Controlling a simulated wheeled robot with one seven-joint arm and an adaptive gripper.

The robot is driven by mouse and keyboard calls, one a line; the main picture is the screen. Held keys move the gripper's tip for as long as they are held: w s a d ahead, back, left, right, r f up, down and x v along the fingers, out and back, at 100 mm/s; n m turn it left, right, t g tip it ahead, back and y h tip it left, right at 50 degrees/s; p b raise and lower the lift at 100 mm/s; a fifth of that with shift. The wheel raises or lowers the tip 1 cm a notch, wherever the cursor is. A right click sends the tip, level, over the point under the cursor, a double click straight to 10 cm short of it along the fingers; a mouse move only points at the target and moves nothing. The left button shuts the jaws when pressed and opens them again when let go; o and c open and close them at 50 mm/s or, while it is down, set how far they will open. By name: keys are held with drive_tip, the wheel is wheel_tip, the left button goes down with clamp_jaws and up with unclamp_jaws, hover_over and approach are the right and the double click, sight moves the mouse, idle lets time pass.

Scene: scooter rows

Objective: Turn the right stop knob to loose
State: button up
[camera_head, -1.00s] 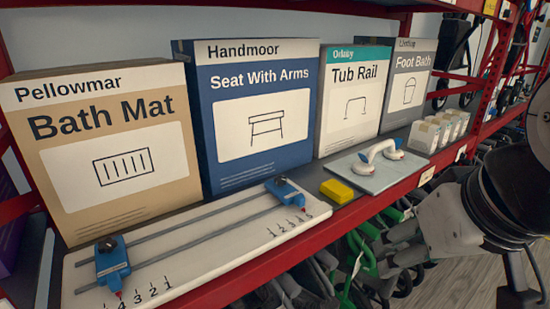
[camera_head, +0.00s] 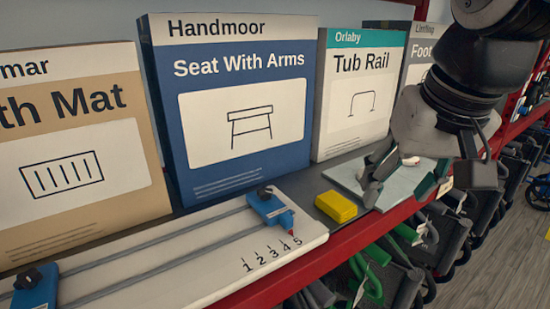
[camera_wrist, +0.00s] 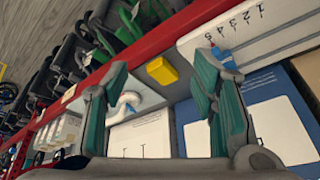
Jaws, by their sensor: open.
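The right stop (camera_head: 269,206) is a blue block on two grey rails of a white board (camera_head: 190,262), its red pointer near the 5 mark. Its black stop knob (camera_head: 264,191) sits on top; which setting it has cannot be read. In the wrist view the right stop (camera_wrist: 222,56) shows partly behind a finger, and its knob is not clear. My gripper (camera_head: 402,184) is open and empty, to the right of the right stop, over the pale plate. In the wrist view my gripper (camera_wrist: 160,78) shows both teal-padded fingers spread apart.
The left stop (camera_head: 36,290) is at the lower left. A yellow block (camera_head: 336,206) lies between the board and the pale plate (camera_head: 348,172) with a white handle. Tall boxes, including Seat With Arms (camera_head: 238,130), stand behind. A red shelf edge (camera_head: 330,248) runs in front.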

drive_tip(key=w+a+r+m+g, duration=0.1)
drive_tip(key=w+a, duration=0.3)
drive_tip(key=w, duration=0.2)
drive_tip(key=w+a+r+g, duration=0.1)
drive_tip(key=w+a+r, duration=0.1)
drive_tip(key=w+a, duration=0.3)
drive_tip(key=m+g, duration=0.1)
drive_tip(key=g, duration=0.1)
hover_over(265, 190)
wheel_tip(265, 190, down, 5)
wheel_tip(265, 190, down, 13)
drive_tip(key=shift+f+p, duration=0.1)
drive_tip(key=shift+p, duration=0.5)
drive_tip(key=shift+c, duration=0.6)
drive_tip(key=c, duration=1)
